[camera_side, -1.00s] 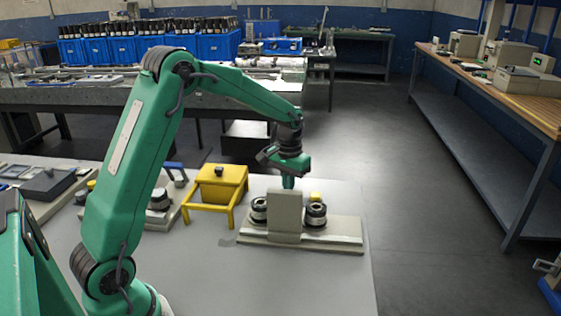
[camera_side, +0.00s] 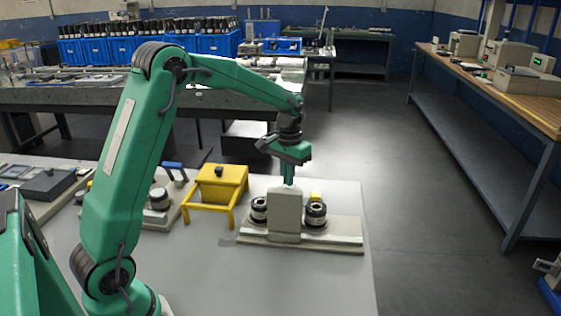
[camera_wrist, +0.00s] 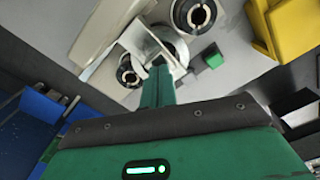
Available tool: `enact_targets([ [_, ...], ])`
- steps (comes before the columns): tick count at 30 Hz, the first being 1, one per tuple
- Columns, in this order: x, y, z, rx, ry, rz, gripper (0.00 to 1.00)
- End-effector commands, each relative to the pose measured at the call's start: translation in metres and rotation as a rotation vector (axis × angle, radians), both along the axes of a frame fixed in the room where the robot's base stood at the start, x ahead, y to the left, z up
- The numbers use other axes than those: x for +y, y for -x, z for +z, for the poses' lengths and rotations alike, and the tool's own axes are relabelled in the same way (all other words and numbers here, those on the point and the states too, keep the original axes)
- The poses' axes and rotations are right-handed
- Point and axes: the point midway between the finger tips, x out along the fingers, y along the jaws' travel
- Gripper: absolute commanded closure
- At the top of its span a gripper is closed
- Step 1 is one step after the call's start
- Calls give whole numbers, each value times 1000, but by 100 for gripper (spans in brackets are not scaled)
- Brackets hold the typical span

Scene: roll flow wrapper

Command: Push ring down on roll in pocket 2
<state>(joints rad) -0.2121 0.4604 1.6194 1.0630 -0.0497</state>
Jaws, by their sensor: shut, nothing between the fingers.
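A beige fixture (camera_side: 340,233) with an upright plate (camera_side: 286,212) stands on the grey table. A dark-sided roll with a pale top (camera_side: 259,204) sits left of the plate, and a second such roll (camera_side: 316,212) sits right of it. In the wrist view, two dark-and-white rolls (camera_wrist: 127,74) (camera_wrist: 195,14) flank a pale, round-looking part (camera_wrist: 172,46). My gripper (camera_side: 289,184) is shut and empty, pointing down behind and above the plate's top edge. Its fingers (camera_wrist: 159,78) show in the wrist view. The ring and pocket 2 cannot be told apart clearly.
A yellow bin on a stand (camera_side: 220,186) is left of the fixture. A small green block (camera_wrist: 211,57) shows in the wrist view. The table's front right is clear.

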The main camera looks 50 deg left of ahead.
Motion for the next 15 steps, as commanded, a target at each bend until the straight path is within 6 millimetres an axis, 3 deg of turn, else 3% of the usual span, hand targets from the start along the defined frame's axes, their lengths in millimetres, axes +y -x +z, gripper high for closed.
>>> enact_targets([
  [15, 0, -1, 34, -3, -1, 0, 100],
])
